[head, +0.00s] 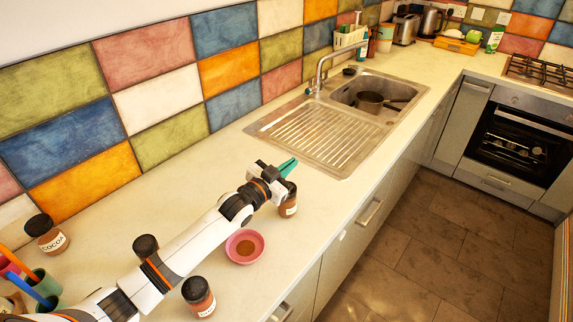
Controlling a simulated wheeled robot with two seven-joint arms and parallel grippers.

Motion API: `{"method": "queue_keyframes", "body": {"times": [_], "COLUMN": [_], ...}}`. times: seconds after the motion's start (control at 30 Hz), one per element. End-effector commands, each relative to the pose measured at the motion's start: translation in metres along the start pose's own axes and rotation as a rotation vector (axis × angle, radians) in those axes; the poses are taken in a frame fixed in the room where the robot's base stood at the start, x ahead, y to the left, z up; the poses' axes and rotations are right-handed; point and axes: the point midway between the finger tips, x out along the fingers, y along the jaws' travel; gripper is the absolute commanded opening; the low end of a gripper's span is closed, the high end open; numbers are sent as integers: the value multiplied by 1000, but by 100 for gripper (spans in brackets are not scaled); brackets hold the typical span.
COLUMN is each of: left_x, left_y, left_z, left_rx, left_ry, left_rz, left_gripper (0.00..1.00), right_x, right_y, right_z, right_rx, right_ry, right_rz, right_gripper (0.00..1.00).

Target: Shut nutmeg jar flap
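My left arm reaches across the counter from the lower left. My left gripper (287,167), with teal fingertips, is above and just behind a brown jar (288,208) near the counter's front edge. This jar has a dark top and a pale label too small to read. The gripper partly hides its top, so I cannot tell whether its flap is open. Whether the fingers are open or shut is unclear. A similar jar (198,298) stands nearer, and the dark lid of another (146,243) shows behind my arm. Which one is nutmeg is not readable. My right gripper is out of view.
A pink bowl (254,237) of brown powder sits beside the arm. A cocoa jar (53,241) and a green cup (45,288) with coloured sticks stand at the left. The sink (320,135) holds a pan (370,101). The counter between the gripper and the tiled wall is clear.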

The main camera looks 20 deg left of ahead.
Motion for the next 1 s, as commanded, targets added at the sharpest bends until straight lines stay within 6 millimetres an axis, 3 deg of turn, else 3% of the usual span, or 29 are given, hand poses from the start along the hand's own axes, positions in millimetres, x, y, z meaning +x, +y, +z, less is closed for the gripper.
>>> {"method": "queue_keyframes", "body": {"times": [0.5,0.63,1.0], "left_x": [0,0,-5], "left_y": [-1,-1,-2], "left_z": [1,1,-1], "left_rx": [21,21,21], "left_ry": [-2,-2,-1], "left_rz": [0,0,0], "left_gripper": [0,24,25], "right_x": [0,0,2], "right_y": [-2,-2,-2], "right_z": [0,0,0], "right_rx": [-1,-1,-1], "right_ry": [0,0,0], "right_rz": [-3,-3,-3], "right_gripper": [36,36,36]}}
